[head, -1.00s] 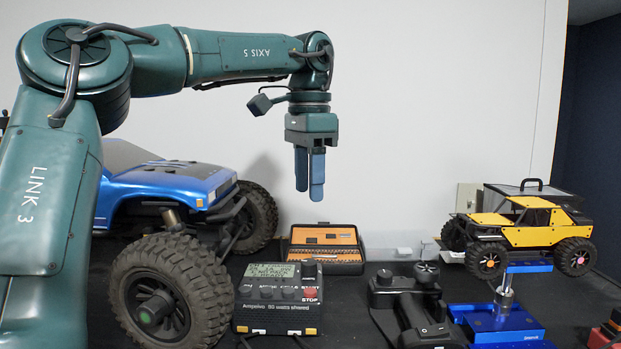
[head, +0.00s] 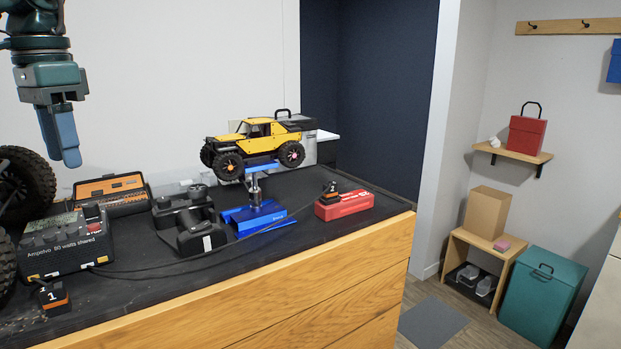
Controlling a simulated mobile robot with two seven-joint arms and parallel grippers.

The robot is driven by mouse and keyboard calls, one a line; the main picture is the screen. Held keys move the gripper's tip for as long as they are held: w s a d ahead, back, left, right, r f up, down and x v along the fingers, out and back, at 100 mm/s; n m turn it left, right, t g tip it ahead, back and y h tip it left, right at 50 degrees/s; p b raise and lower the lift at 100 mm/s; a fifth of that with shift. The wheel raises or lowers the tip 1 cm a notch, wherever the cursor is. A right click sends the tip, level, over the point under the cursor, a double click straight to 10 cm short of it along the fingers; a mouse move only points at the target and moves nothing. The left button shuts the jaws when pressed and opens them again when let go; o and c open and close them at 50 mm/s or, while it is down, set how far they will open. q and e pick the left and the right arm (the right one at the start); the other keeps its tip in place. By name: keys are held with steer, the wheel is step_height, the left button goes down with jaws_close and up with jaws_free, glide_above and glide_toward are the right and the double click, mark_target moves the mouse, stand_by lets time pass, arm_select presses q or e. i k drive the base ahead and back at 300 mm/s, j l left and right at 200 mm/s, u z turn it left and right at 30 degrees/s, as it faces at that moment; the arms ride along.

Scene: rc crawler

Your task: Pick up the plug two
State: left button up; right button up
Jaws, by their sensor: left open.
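A small black and orange plug (head: 330,192) sits on the red battery pack (head: 345,207) near the right end of the bench; its number is too small to read. A cable runs from it to the left across the bench. A similar plug marked 1 (head: 53,299) stands at the front left, below the charger (head: 68,245). My left gripper (head: 70,162) points down at the upper left, open and empty, above the bench and far to the left of the plug on the battery. My right gripper is not in view.
A yellow crawler (head: 255,142) rests on a blue stand (head: 255,215) left of the battery. A black transmitter (head: 190,225) and an orange tool case (head: 110,190) stand further left. A shelf and cabinet stand off to the right.

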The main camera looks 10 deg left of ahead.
mark_target(332, 192)
steer(key=k+l, duration=0.8)
steer(key=l, duration=0.2)
